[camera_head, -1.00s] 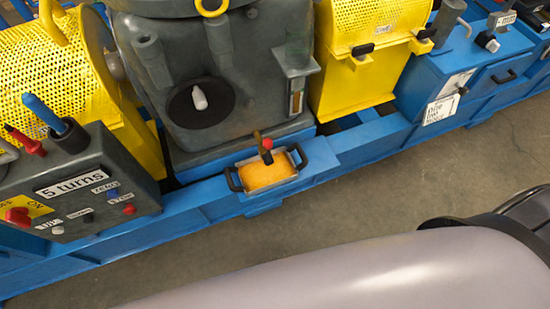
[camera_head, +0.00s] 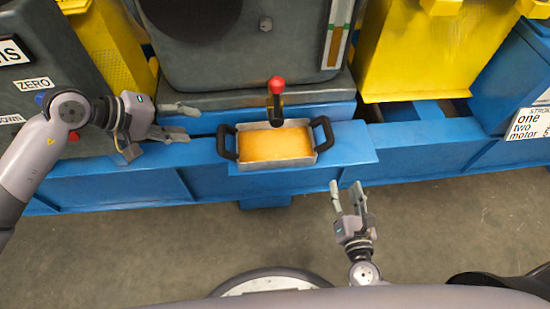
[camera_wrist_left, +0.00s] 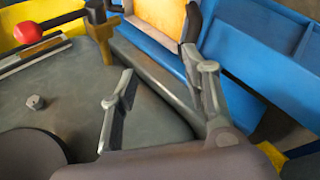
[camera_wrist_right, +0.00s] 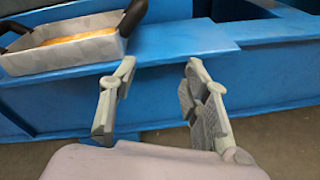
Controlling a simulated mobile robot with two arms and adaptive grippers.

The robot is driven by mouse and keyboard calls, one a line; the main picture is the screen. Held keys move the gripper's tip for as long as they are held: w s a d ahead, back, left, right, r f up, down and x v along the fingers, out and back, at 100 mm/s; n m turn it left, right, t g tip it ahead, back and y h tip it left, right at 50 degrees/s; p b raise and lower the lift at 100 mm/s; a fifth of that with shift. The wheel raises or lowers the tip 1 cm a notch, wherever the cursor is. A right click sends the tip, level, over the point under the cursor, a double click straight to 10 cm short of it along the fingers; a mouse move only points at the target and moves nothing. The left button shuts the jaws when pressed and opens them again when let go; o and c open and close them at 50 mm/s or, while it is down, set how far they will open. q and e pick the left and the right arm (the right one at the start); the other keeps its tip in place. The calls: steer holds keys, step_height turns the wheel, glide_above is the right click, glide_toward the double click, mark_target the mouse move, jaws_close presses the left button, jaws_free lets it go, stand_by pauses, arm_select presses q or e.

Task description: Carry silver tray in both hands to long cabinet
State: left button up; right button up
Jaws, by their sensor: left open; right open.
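The silver tray (camera_head: 285,164) sits level on a blue ledge, with a black handle at each short end and an orange-yellow filling or floor inside. My left gripper (camera_head: 193,122) is open and empty, left of the left handle (camera_head: 227,142) and apart from it. In the left wrist view the tray (camera_wrist_left: 163,38) is partly cut off at the top. My right gripper (camera_head: 347,187) is open and empty, in front and to the right of the right handle (camera_head: 323,134). The right wrist view shows the tray (camera_wrist_right: 85,52) at upper left. I cannot identify a long cabinet.
A red-knobbed black lever (camera_head: 276,90) stands close behind the tray. A grey machine (camera_head: 300,50) rises behind it, with yellow housings on both sides. A grey control box (camera_head: 40,90) is at the left. The floor (camera_head: 440,225) in front is clear.

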mark_target(218, 138)
arm_select(q)
steer(key=a+m, duration=0.1)
steer(key=m+y, duration=0.1)
steer(key=a+f+m+y+b, duration=0.1)
steer(key=shift+s+a+m+t, duration=0.3)
steer(key=shift+s+m+t, duration=0.1)
arm_select(e)
steer(key=r, duration=0.1)
steer(key=a+r+n+t, duration=0.1)
steer(key=r+n, duration=0.1)
steer(key=shift+a+r+t+y, duration=0.25)
steer(key=shift+a+t+y, duration=0.1)
steer(key=shift+t+y, duration=0.05)
arm_select(q)
steer(key=shift+f, duration=0.1)
arm_select(e)
steer(key=shift+w, duration=0.15)
arm_select(q)
steer(key=x, duration=1.7)
steer(key=shift+f, duration=0.3)
arm_select(e)
steer(key=w, duration=1.7)
steer(key=shift+w+f, duration=0.1)
steer(key=shift+w, duration=0.05)
arm_select(q)
steer(key=shift+c, duration=0.4)
arm_select(e)
steer(key=shift+c, duration=0.4)
